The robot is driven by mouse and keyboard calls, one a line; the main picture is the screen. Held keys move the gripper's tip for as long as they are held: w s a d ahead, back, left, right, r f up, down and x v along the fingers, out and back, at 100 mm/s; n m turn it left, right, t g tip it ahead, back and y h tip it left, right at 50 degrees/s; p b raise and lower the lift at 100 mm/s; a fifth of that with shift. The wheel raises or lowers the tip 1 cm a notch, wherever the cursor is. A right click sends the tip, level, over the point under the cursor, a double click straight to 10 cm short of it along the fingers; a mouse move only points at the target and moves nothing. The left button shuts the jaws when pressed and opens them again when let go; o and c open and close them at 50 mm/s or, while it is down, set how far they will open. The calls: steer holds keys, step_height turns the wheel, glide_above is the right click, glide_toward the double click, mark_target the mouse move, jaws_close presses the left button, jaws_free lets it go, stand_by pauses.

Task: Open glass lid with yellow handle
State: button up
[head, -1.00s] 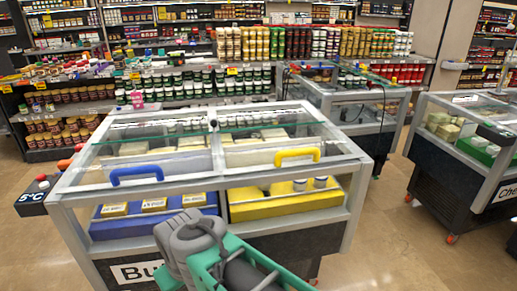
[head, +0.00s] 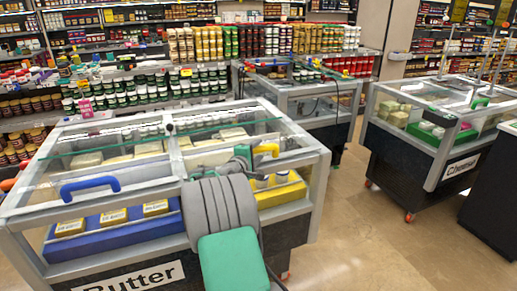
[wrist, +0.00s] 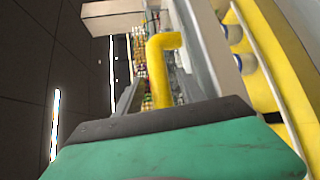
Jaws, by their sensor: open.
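The yellow handle (head: 266,149) is on the front edge of the right glass lid (head: 215,157) of the Butter case. The lid lies flat and looks shut. My arm reaches in from the front, and my gripper (head: 258,160) is open at the handle, hiding much of it. In the wrist view the handle (wrist: 160,75) stands ahead of my gripper, close to grey finger parts at both sides. I cannot tell whether they touch it.
A blue handle (head: 90,187) marks the left lid. The Butter case (head: 25,225) holds yellow and blue trays inside. A Cheese case (head: 445,160) stands to the right, with free floor (head: 345,225) between. Stocked shelves line the back.

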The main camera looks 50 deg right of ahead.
steer(key=shift+w+d, duration=0.15)
steer(key=shift+d, duration=0.45)
steer(key=shift+c, duration=0.6)
jaws_close()
steer(key=shift+f, duration=0.1)
